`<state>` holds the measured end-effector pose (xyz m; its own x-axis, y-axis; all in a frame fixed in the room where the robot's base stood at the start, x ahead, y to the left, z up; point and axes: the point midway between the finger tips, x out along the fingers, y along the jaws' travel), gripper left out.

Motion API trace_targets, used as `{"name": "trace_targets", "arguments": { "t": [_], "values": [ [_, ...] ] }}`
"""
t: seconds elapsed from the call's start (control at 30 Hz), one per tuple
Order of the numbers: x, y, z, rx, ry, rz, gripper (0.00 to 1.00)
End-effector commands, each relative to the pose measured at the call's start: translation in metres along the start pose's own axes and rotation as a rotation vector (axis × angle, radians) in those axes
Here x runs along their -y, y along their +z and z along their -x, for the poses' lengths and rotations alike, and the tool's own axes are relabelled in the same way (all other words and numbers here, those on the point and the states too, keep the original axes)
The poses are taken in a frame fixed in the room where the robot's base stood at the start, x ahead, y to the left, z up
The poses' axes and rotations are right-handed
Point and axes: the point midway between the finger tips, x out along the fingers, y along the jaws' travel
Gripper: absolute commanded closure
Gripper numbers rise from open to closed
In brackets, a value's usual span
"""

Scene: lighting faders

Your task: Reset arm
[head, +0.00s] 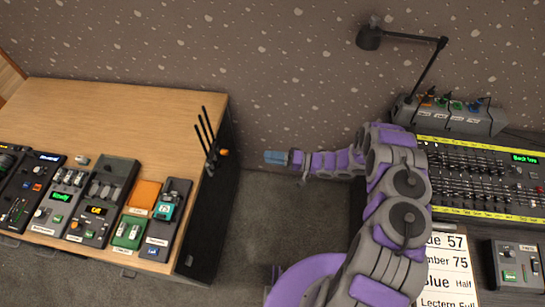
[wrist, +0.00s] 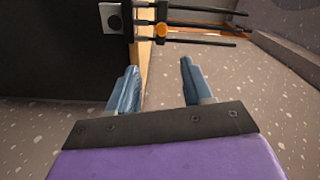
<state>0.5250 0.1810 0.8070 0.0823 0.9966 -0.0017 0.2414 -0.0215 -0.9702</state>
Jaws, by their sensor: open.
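My gripper (head: 276,158) is at the end of my purple and grey arm in the head view. It hangs over the gap between the wooden table on the left and the fader desk on the right. In the wrist view my gripper (wrist: 156,85) shows two blue fingers apart with nothing between them. The fader desk (head: 480,172) has rows of sliders, yellow strips and a green display. My arm crosses in front of its left side, hiding part of it.
The wooden table (head: 130,105) holds several control boxes. A black antenna device (head: 213,150) is on its right edge, near my gripper; its rods (wrist: 200,28) show in the wrist view. A black lamp (head: 370,38) stands over the desk. Grey carpet (head: 255,215) is clear between the tables.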

Motion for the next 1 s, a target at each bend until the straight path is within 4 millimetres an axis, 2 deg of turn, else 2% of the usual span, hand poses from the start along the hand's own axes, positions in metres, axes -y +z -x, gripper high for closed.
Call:
{"name": "trace_targets", "arguments": {
  "t": [0.3,0.43,0.57,0.73,0.87,1.0],
  "values": [
    [0.000,-0.001,0.000,-0.001,0.002,0.002,0.50],
    [-0.001,-0.014,0.003,-0.016,0.054,0.039,0.50],
    [-0.005,-0.050,0.016,-0.061,0.206,0.135,0.50],
    [-0.003,-0.113,0.051,-0.139,0.480,0.294,0.50],
    [0.011,-0.154,0.083,-0.190,0.684,0.391,0.50],
    [0.036,-0.191,0.122,-0.240,0.899,0.473,0.50]
  ]
}}
